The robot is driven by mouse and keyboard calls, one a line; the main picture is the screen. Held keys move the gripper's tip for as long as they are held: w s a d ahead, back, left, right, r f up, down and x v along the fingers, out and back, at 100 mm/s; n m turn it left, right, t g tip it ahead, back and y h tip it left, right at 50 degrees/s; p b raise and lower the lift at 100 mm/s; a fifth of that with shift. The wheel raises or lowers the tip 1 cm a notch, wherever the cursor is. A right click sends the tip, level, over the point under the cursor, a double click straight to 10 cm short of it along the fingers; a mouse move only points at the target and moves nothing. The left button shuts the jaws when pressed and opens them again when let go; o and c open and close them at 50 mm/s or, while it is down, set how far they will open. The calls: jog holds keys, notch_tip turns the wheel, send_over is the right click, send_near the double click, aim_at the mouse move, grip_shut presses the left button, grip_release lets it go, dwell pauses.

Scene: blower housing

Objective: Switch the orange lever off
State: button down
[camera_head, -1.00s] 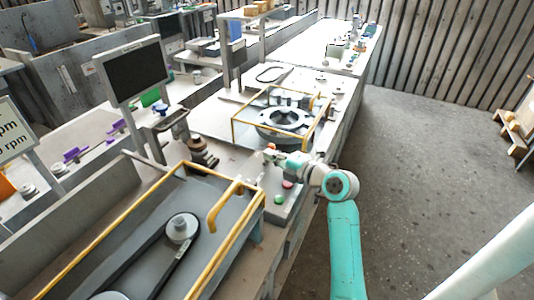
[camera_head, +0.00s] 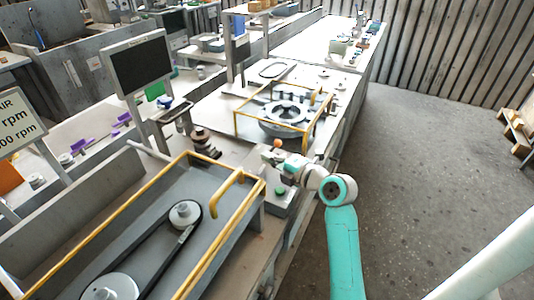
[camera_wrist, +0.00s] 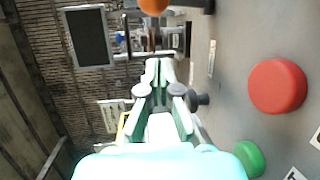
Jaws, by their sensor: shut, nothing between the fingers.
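The orange lever shows as a round orange knob (camera_head: 277,143) at the far end of a grey control box (camera_head: 274,209), just above my gripper in the head view. The knob also shows cut off at the top edge of the wrist view (camera_wrist: 153,5); its stalk is mostly out of sight. My gripper (camera_wrist: 160,68) is shut and empty, its fingertips pointing toward the knob with a visible gap in the wrist view. In the head view my gripper (camera_head: 270,158) is small, over the box.
A red button (camera_wrist: 278,87) and a green button (camera_wrist: 248,158) stand out from the box beside my gripper. A yellow-railed belt housing (camera_head: 215,230) lies to the left and a yellow-framed blower (camera_head: 285,113) behind. Open floor (camera_head: 410,190) lies to the right.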

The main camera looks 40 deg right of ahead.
jog(key=s, duration=0.4)
jog(key=s+f, duration=0.1)
jog(key=s, duration=0.2)
jog(key=shift+d+f, duration=0.1)
jog(key=shift+d, duration=0.1)
dwell(0.4)
